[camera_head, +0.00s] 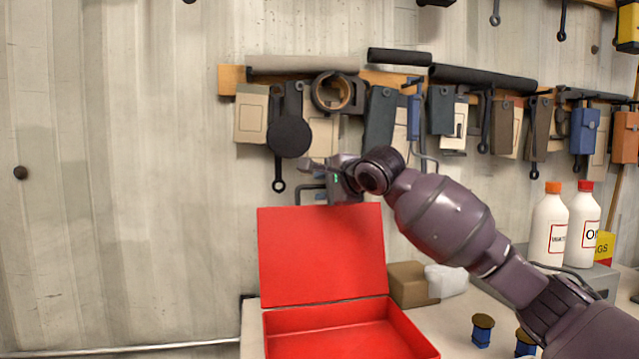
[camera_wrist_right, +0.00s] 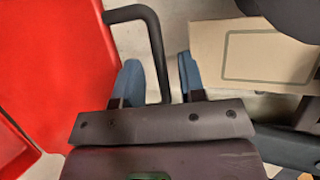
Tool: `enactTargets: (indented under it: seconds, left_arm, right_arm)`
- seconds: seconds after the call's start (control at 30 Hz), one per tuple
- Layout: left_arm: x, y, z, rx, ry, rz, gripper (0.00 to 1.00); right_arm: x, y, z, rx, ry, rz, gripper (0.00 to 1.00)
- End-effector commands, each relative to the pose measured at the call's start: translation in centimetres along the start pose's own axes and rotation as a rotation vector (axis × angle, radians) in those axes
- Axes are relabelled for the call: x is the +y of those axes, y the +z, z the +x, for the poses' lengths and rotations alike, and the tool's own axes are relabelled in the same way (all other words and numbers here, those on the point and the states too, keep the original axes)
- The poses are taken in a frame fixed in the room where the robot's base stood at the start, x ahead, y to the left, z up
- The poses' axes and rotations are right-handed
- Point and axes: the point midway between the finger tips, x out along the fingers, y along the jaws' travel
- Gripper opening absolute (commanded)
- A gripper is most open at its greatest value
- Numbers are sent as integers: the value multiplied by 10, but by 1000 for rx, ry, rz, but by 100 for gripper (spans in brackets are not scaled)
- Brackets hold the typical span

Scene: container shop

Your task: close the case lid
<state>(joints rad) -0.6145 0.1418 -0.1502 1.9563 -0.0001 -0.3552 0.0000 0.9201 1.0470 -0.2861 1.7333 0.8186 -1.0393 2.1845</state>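The red case (camera_head: 345,330) stands open on the worktop, its lid (camera_head: 320,255) upright at the back and its tray empty where visible. A dark bent handle (camera_head: 308,188) is at the lid's top edge. My right gripper (camera_head: 318,166) is above that edge, in front of the wall. In the right wrist view its fingers (camera_wrist_right: 158,78) are spread apart, with the dark handle (camera_wrist_right: 150,35) passing between them in the picture; I cannot tell whether they touch. The red lid (camera_wrist_right: 65,70) fills the left side there. My left gripper is not in view.
A brown block (camera_head: 408,284) and a white block (camera_head: 446,281) are right of the lid. White bottles (camera_head: 549,228) stand farther right. Small blue-and-dark spools (camera_head: 482,330) stand at the front.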

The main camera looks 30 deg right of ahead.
Motion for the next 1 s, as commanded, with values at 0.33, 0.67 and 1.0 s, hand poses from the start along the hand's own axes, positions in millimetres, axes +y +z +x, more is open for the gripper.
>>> enactTargets:
  seconds: [0.33,0.67,1.0]
  left_arm:
    - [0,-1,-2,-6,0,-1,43]
    - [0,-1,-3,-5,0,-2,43]
    - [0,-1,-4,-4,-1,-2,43]
  right_arm:
    - [0,0,18,0,-1,0,37]
    - [0,0,18,0,0,0,16]
    - [0,0,18,0,0,1,0]
